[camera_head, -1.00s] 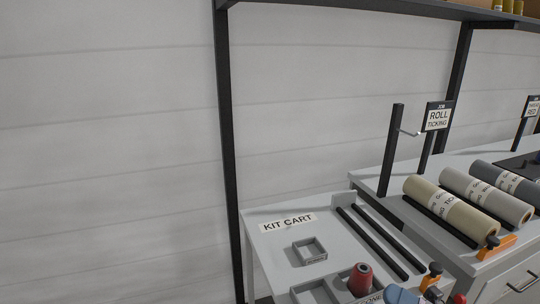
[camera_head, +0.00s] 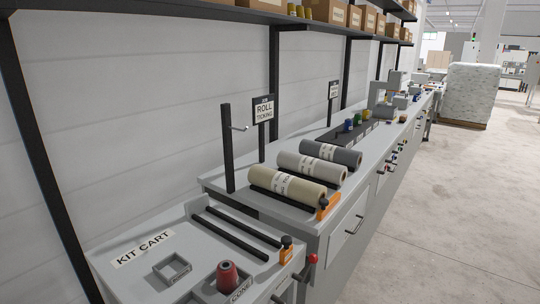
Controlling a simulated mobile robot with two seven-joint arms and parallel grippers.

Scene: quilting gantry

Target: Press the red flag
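I cannot make out a red flag in the head view. A small red knob (camera_head: 313,259) shows at the right edge of the kit cart (camera_head: 130,272); I cannot tell whether it belongs to a flag. A red cone (camera_head: 228,277) stands in a grey holder on the cart. Neither of my grippers is in view.
Several fabric rolls (camera_head: 288,187) lie on the long bench (camera_head: 222,185) beyond the cart. A shelf with cardboard boxes (camera_head: 327,12) runs above it. Farther off stands a wrapped pallet (camera_head: 470,95). The floor (camera_head: 430,215) to the right is clear.

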